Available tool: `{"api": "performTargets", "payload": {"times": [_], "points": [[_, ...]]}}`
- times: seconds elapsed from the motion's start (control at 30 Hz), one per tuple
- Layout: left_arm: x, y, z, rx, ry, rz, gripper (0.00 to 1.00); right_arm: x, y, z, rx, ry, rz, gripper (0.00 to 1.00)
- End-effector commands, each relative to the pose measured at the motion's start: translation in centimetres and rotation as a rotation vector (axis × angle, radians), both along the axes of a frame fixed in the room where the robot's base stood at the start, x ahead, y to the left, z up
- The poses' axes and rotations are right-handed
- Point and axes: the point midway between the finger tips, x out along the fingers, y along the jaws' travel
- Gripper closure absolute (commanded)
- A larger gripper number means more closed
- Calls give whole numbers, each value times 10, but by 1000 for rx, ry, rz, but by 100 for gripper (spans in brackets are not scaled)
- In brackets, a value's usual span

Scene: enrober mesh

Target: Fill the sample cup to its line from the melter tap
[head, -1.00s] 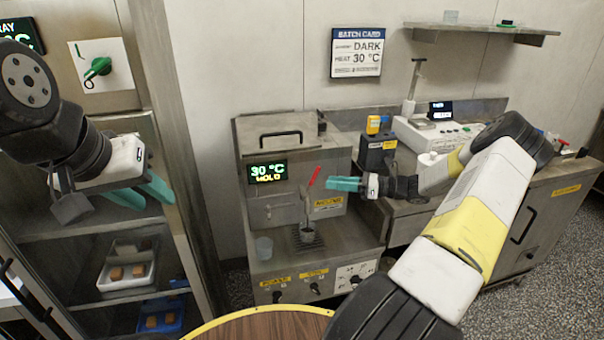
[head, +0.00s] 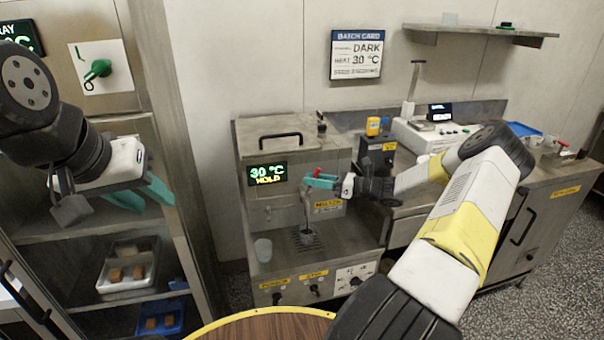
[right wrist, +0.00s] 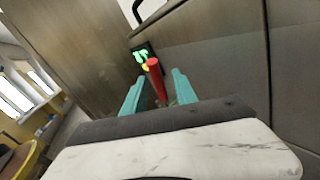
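The melter (head: 290,130) is a steel box with a green display reading 30 °C HOLD. Its tap has a red handle (head: 317,172), which also shows in the right wrist view (right wrist: 157,82). My right gripper (head: 318,180) is at the handle, its two teal fingers open on either side of it. I see gaps between handle and fingers. My left gripper (head: 142,194) is open and empty by the rack.
A batch card (head: 357,53) on the wall reads DARK, 30 °C. A steel bench (head: 480,205) at right holds a scale-like device (head: 432,135) and a blue tray (head: 524,130). A steel rack (head: 90,240) with trays stands left. A round wooden table (head: 270,327) is in front.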

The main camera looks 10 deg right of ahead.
Motion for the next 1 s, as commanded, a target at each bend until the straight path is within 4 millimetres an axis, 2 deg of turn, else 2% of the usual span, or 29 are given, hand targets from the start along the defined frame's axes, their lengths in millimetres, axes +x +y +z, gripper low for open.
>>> {"api": "performTargets", "payload": {"times": [0.03,0.17,0.2,1.0], "points": [[0,0,0,0,0,0,64,0,0,0,0,0,0,72],[0,0,0,0,0,0,64,0,0,0,0,0,0,97],[0,0,0,0,0,0,64,0,0,0,0,0,0,100],[0,0,0,0,0,0,64,0,-1,0,-1,1,-1,100]]}}
